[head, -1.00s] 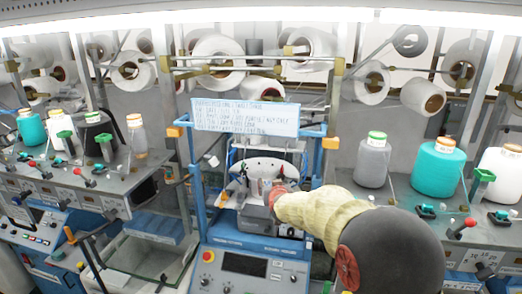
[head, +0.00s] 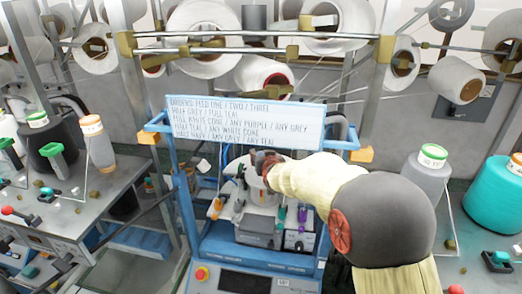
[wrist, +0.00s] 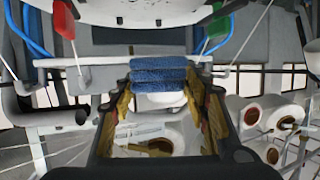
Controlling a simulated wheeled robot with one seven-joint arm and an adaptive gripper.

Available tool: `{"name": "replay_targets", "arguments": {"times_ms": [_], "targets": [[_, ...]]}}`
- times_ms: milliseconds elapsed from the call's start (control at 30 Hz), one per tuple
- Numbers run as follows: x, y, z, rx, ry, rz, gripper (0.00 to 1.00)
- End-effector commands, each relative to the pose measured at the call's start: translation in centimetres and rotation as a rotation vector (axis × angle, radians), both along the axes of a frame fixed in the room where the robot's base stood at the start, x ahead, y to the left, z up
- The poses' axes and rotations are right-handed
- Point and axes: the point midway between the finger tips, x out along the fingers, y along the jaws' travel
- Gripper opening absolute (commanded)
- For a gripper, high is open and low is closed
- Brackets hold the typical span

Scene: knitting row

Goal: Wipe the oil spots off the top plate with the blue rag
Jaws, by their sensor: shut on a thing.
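The blue rag (wrist: 158,75) is a rolled, ribbed cloth in the wrist view. My gripper (wrist: 160,88) is shut on it, with one finger on each side. In the head view my arm reaches in from the right to the blue-framed machine (head: 222,243). The end of my arm covers part of the machine's upper middle, and I cannot make out the rag there. I cannot clearly pick out the top plate or any oil spots in either view.
A sign (head: 245,122) hangs across the machine's front above my arm. White yarn cones (head: 207,30) sit on rails behind.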

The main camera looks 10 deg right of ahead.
Motion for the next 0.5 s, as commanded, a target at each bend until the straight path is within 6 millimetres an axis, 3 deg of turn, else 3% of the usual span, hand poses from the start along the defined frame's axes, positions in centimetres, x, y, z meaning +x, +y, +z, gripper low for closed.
{"name": "replay_targets", "arguments": {"times_ms": [500], "targets": [[0.5, 0.0, -4.4, 0.0, 0.005, 0.0, 0.26]]}}
